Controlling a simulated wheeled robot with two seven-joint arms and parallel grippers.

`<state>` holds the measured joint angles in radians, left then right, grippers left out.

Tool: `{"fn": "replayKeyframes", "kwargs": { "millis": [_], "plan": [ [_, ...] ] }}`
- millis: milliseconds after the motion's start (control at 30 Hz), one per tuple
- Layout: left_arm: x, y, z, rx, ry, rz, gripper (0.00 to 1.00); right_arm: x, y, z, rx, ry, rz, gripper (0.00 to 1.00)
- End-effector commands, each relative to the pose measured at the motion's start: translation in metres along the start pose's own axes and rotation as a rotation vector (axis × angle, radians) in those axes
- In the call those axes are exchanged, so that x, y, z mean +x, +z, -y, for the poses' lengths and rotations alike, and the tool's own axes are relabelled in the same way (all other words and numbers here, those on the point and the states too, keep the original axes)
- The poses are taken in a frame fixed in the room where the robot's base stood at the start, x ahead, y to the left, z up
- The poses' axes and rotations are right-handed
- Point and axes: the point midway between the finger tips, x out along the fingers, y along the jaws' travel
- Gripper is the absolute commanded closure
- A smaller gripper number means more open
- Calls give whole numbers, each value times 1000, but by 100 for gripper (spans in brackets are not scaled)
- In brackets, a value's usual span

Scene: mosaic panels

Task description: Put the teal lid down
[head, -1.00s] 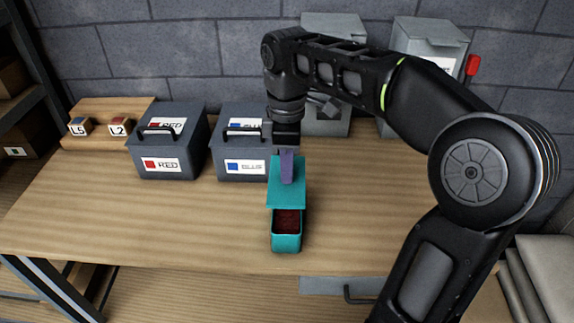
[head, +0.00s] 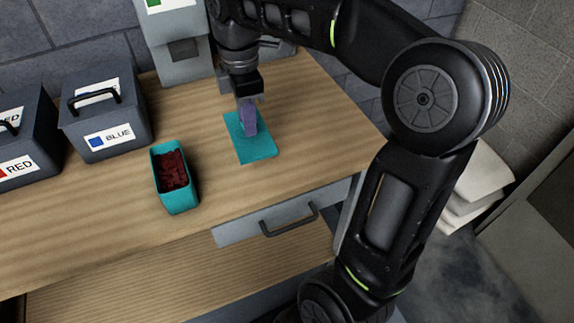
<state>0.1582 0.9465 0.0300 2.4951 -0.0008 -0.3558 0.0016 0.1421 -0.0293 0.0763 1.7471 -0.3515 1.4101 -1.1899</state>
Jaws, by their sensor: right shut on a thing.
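The teal lid (head: 258,148) is a flat rectangle with an upright purple handle (head: 249,118). It is low over the wooden table, right of the teal box; I cannot tell whether it touches the wood. My right gripper (head: 247,98) is above the lid and shut on its purple handle. The teal box (head: 178,198) stands open near the table's front edge, with dark red pieces (head: 173,170) inside. My left gripper is not in view.
A grey box labelled BLUE (head: 110,135) and one labelled RED (head: 22,165) stand at the left. A grey dispenser-like box (head: 178,70) stands at the back. The wooden table (head: 310,110) is clear right of the lid. A drawer handle (head: 290,220) sticks out below the front edge.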

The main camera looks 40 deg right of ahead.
Motion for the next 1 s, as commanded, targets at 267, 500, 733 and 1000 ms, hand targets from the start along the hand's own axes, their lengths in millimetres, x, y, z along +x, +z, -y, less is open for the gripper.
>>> {"fn": "replayKeyframes", "kwargs": {
  "millis": [267, 500, 733, 1000],
  "plan": [
    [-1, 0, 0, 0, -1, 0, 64, -1, 0, 0, -59, 0, 0, 100],
    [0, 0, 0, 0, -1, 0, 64, 3, 0, 0, -57, -1, 0, 100],
    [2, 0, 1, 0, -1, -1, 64, 39, 0, 1, -56, -4, 1, 100],
    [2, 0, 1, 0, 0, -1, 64, 62, 0, 0, -57, 0, 0, 100]
  ]
}}
